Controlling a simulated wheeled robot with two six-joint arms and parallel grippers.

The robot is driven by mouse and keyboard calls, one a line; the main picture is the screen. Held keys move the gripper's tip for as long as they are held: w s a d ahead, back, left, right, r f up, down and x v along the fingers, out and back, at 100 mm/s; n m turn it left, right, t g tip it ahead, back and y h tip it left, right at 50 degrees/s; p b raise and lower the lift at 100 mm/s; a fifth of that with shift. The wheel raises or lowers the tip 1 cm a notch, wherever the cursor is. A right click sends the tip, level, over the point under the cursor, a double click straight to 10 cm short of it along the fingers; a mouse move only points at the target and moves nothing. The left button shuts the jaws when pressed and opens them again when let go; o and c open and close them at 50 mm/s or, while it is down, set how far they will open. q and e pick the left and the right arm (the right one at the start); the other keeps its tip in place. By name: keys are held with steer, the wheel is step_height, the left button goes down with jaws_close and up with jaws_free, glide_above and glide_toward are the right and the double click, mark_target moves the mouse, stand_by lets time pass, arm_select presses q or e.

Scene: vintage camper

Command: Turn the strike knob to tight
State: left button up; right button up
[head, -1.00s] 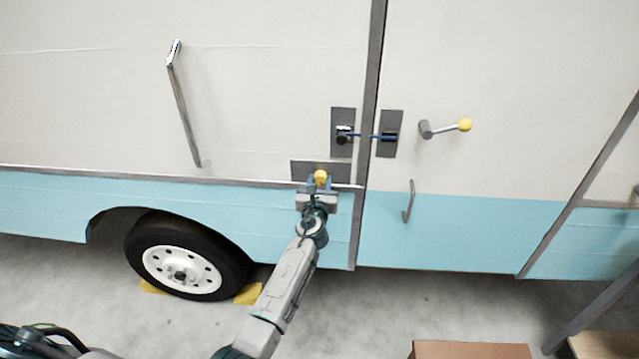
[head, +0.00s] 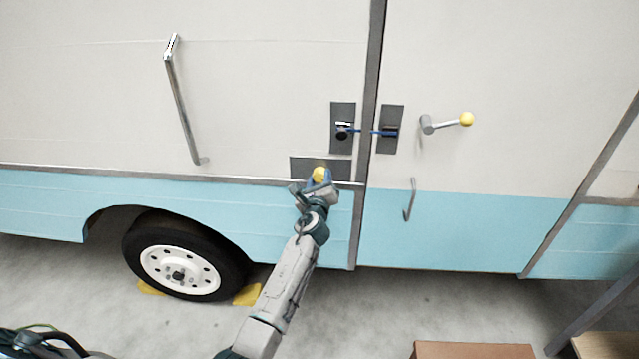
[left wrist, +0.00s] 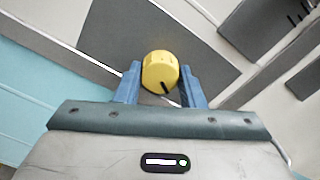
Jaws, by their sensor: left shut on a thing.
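The yellow strike knob (head: 319,174) sits on a dark grey plate (head: 301,168) low on the camper's side, left of the door seam. My left gripper (head: 318,180) is shut on the knob, its blue fingers on either side of it. In the left wrist view the knob (left wrist: 160,72) shows between the fingertips (left wrist: 159,84), with a dark pointer line on its lower face. The plate (left wrist: 135,35) looks tilted in that view, and any marks for tight are not readable. My right gripper is not in view.
Above the knob, a latch (head: 343,131) and a strike plate (head: 391,129) are joined by a blue bar. A yellow-tipped crank handle (head: 447,122) and a small grab handle (head: 410,200) are to the right. A long rail (head: 183,110) is at left. A brown box (head: 472,350) stands low in front.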

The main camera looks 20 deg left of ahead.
arm_select(q)
steer(key=n+b, duration=0.2)
steer(key=n, duration=0.3)
steer(key=shift+f+n+b, duration=0.15)
steer(key=shift+n+b, duration=0.15)
steer(key=shift+n, duration=0.1)
steer(key=n+b, duration=0.3)
steer(key=n, duration=0.2)
steer(key=n+b, duration=0.2)
steer(key=n, duration=0.1)
steer(key=n+b, duration=0.2)
steer(key=shift+n, duration=0.4)
steer(key=n+b, duration=0.3)
steer(key=n, duration=0.1)
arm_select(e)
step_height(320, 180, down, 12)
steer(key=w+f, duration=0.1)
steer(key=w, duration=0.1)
arm_select(q)
steer(key=n+b, duration=0.2)
steer(key=n, duration=0.1)
steer(key=shift+r+n, duration=0.2)
steer(key=shift+n, duration=0.2)
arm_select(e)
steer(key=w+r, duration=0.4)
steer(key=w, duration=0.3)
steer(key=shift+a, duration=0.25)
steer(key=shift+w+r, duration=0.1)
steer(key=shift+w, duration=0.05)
